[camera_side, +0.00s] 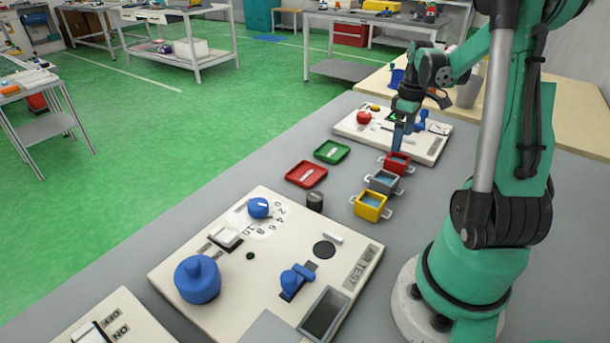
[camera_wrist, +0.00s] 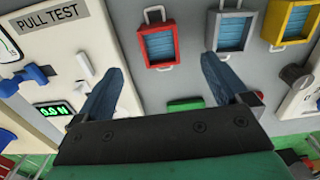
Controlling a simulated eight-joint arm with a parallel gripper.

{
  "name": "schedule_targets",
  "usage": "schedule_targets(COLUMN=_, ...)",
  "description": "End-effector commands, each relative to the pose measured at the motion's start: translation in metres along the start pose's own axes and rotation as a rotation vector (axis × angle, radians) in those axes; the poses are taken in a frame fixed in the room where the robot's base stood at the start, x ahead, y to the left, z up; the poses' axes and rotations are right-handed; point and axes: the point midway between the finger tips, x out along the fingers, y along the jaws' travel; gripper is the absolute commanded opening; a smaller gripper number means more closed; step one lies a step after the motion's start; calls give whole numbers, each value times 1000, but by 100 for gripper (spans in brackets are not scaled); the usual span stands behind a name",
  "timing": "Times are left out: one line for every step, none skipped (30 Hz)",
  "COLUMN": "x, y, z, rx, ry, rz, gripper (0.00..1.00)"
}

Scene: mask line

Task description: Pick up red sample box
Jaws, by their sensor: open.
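The red sample box (camera_side: 397,169) stands on the grey bench at the far end of a row of three handled boxes. It has blue contents and looped handles. In the wrist view the red box (camera_wrist: 146,48) lies just beyond and between the fingertips. My gripper (camera_side: 399,143) points down just behind the red box in the side view, close to it. In the wrist view my gripper (camera_wrist: 164,66) has its two blue fingers wide apart with nothing between them. Whether a fingertip touches the box cannot be told.
A grey box (camera_side: 383,182) and a yellow box (camera_side: 371,207) stand close beside the red one. A red tray (camera_side: 306,174) and a green tray (camera_side: 332,152) lie left of them. The pull test panel (camera_side: 350,124) is behind; the air test panel (camera_side: 225,285) is in front.

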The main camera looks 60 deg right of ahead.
Motion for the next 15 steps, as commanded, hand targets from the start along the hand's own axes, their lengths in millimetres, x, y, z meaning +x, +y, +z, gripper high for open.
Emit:
schedule_targets(x=4, y=1, z=1, rx=0, ry=-1, rz=-2, gripper=95)
schedule_targets(x=7, y=1, z=1, rx=0, ry=-1, rz=-2, gripper=95)
schedule_targets(x=12, y=1, z=0, rx=0, ry=-1, rz=-2, gripper=95)
schedule_targets(x=16, y=1, z=0, rx=-1, ry=-1, rz=-1, gripper=95)
schedule_targets(x=20, y=0, z=0, rx=-1, ry=-1, rz=-1, gripper=95)
schedule_targets(x=26, y=0, z=0, rx=-1, ry=-1, rz=-1, gripper=95)
schedule_targets(x=30, y=0, z=0, rx=-1, ry=0, rz=0, gripper=95)
schedule_targets(x=33, y=0, z=0, rx=-1, ry=0, rz=0, gripper=95)
schedule_targets(x=38, y=0, z=0, rx=-1, ry=0, rz=0, gripper=95)
schedule_targets(x=41, y=0, z=0, rx=-1, ry=0, rz=0, gripper=95)
schedule_targets(x=44, y=0, z=0, rx=-1, ry=0, rz=0, gripper=95)
schedule_targets(x=47, y=0, z=0, rx=-1, ry=0, rz=0, gripper=95)
schedule_targets(x=49, y=0, z=0, rx=-1, ry=0, rz=0, gripper=95)
schedule_targets(x=51, y=0, z=0, rx=-1, ry=0, rz=0, gripper=95)
schedule_targets(x=52, y=0, z=0, rx=-1, ry=0, rz=1, gripper=95)
